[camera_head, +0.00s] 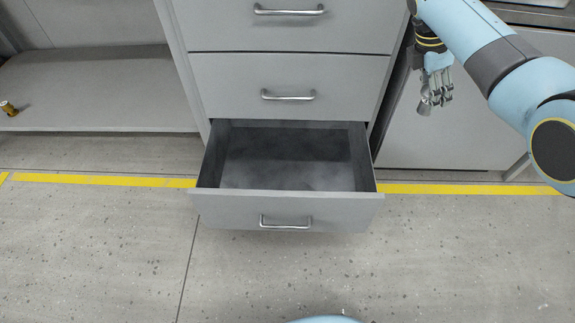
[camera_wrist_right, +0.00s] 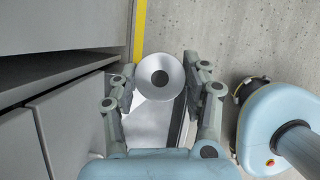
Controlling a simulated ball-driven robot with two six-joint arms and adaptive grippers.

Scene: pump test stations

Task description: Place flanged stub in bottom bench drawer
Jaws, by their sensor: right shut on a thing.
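The flanged stub (camera_head: 425,107) is a small grey metal piece in my right gripper (camera_head: 436,90), at the upper right of the head view. In the right wrist view the stub (camera_wrist_right: 150,70) shows its round, pale flange with a dark centre hole, between the two fingers of the right gripper (camera_wrist_right: 165,90). The fingers hide part of it. The bottom bench drawer (camera_head: 285,211) is pulled open and looks empty. The right gripper is up and to the right of the drawer, not over it. My left gripper is not in view.
Two shut drawers (camera_head: 290,85) sit above the open one, each with a bar handle. A low shelf (camera_head: 100,95) at the left holds a small brass-coloured part (camera_head: 8,108). A grey cabinet (camera_head: 450,130) stands at the right. The floor in front is clear, with a yellow line (camera_head: 100,179).

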